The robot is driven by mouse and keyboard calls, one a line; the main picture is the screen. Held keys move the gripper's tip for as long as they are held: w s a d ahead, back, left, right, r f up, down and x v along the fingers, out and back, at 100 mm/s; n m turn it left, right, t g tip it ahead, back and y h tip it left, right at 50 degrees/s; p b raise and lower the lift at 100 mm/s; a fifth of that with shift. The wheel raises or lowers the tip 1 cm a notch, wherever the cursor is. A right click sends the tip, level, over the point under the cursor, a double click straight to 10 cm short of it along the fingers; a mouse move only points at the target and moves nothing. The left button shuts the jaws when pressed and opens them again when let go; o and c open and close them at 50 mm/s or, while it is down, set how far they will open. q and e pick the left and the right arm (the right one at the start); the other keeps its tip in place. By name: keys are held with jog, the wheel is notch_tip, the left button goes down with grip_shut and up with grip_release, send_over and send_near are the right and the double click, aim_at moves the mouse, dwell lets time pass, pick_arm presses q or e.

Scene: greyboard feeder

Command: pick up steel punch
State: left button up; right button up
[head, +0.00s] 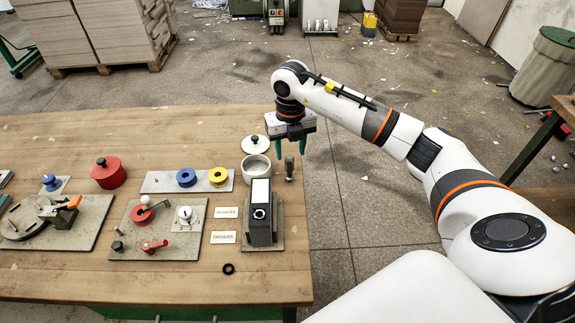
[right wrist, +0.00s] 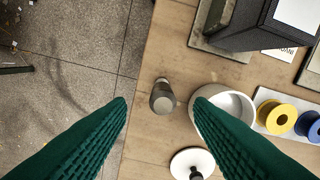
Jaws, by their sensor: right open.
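The steel punch (head: 289,170), a small grey metal piece with a rounded head, stands near the right edge of the wooden table. In the right wrist view the steel punch (right wrist: 162,97) shows between the two green fingertips, apart from both. My right gripper (head: 290,149) is open and empty, with its green fingers pointing down over the table edge by the punch. How high the fingertips are above it is hard to tell. My left gripper is not in view.
A white bowl (head: 256,169) stands just left of the punch, with its lid (head: 255,145) behind. A dark box (head: 260,223) on a plate stands in front. A grey strip (head: 160,182) holds blue and yellow rings. Right of the table edge is open floor.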

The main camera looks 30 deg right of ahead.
aim_at(289, 169)
notch_tip(289, 169, down, 2)
jog(key=shift+f, duration=0.1)
jog(key=shift+w+a+f, duration=0.1)
jog(key=shift+w+f, duration=0.05)
jog(key=shift+f, duration=0.2)
jog(key=f+p, duration=0.2)
jog(key=f, duration=0.2)
jog(key=shift+s+f, duration=0.1)
jog(key=shift+s, duration=0.1)
jog(key=shift+f, duration=0.35)
jog(key=shift+w+f, duration=0.1)
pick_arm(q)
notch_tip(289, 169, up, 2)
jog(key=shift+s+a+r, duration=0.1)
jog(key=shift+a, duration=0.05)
pick_arm(e)
grip_shut()
